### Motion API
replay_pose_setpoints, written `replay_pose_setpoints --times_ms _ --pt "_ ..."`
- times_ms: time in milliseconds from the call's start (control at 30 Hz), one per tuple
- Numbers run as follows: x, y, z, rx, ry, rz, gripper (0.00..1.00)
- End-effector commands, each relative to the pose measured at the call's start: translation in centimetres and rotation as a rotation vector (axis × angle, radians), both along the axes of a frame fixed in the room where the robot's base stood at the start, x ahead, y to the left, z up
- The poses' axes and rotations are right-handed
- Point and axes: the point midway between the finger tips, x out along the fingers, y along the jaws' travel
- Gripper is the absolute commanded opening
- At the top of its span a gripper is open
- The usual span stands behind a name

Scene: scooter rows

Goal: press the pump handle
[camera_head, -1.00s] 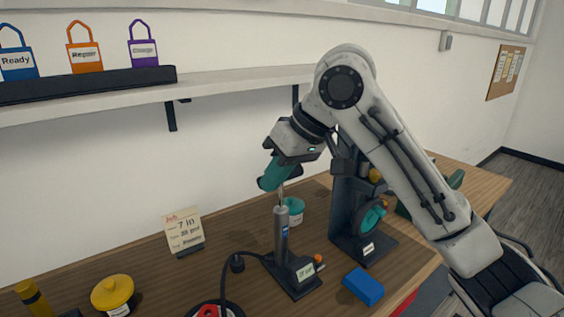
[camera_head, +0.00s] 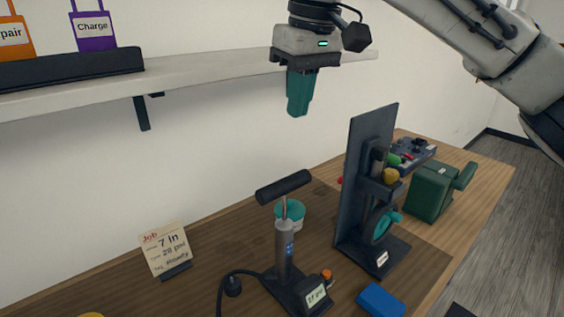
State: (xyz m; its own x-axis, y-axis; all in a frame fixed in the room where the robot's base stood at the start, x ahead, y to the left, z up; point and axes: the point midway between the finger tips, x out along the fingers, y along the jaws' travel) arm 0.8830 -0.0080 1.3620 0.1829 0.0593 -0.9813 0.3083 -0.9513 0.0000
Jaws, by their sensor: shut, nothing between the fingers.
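The pump (camera_head: 284,250) stands upright on the wooden bench, with a grey cylinder on a dark base. Its black T-shaped pump handle (camera_head: 284,187) sits on a thin rod that shows a short length above the cylinder. My gripper (camera_head: 298,112) has teal fingers, points down and is shut and empty. In the picture it is above the handle and a little to its right, with a clear gap between them.
A dark upright stand (camera_head: 366,180) with a wheel is right of the pump. A teal-lidded tub (camera_head: 290,214) is behind the pump. A job card (camera_head: 166,249) stands left, a blue block (camera_head: 381,300) front right. A shelf (camera_head: 200,75) runs along the wall.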

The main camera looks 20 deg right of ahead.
Motion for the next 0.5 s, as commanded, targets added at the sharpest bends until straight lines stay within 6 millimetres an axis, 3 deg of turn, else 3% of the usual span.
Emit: replay_pose_setpoints --times_ms 267,500 --pt "0.1 0.0 -0.2 0.000 -0.001 0.000 0.00" --pt "0.6 0.1 -3.1 0.000 0.001 0.000 0.00"
